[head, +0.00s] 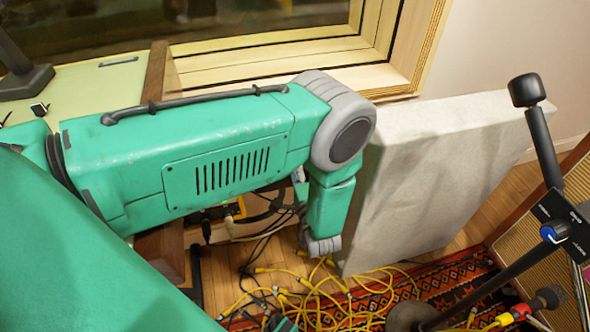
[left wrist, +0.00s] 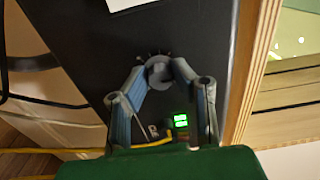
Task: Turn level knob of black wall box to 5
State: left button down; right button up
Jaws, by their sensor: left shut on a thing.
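The black wall box (left wrist: 110,45) fills the middle of the left wrist view as a dark upright panel. A dark round knob (left wrist: 158,66) with tick marks around its top sits on its face. My left gripper (left wrist: 160,73) is shut on this knob, one fingertip at each side. The fingertips cover the knob's sides, and I cannot read its pointer or any number. In the head view my teal left arm crosses the picture and its gripper cannot be made out.
In the head view, yellow cables (head: 320,290) tangle on the floor, a pale panel (head: 440,170) stands right of my arm, and a small black box with a blue knob (head: 551,233) is far right.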

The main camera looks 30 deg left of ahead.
pick_arm(q)
jog(key=shift+d+f, duration=0.3)
jog(key=shift+d, duration=0.05)
jog(key=c, duration=1.4)
grip_release()
jog(key=shift+o, duration=0.2)
jog(key=shift+r, duration=0.1)
jog(key=shift+a, duration=0.1)
jog(key=shift+r, duration=0.1)
jog(key=v, duration=1.2)
